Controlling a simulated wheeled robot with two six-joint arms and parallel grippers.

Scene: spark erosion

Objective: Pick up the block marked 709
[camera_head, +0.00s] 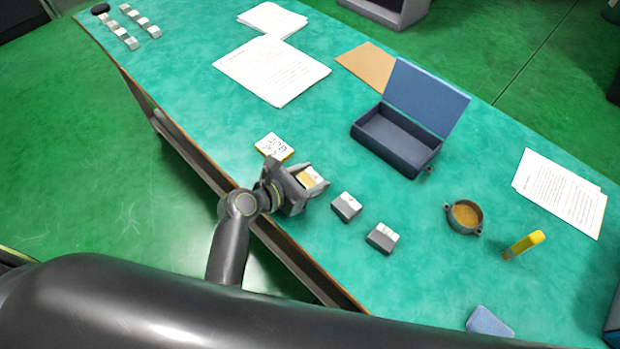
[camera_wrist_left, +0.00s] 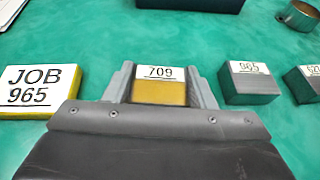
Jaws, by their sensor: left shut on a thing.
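The block marked 709 (camera_wrist_left: 160,91) has a white label on top and a brass-yellow face. In the left wrist view it sits between the two fingers of my left gripper (camera_wrist_left: 162,85), with a finger against each side. In the head view the block (camera_head: 311,178) shows in the jaws of my left gripper (camera_head: 308,182), near the table's front edge. The gripper is shut on it. I cannot tell whether the block is clear of the table. My right gripper is not in view.
A grey block marked 965 (camera_wrist_left: 252,84) and another grey block (camera_head: 382,238) stand to the right. A yellow-edged JOB 965 card (camera_wrist_left: 38,92) lies left. An open blue box (camera_head: 400,150), a round cup (camera_head: 464,217) and a yellow object (camera_head: 524,243) stand further right.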

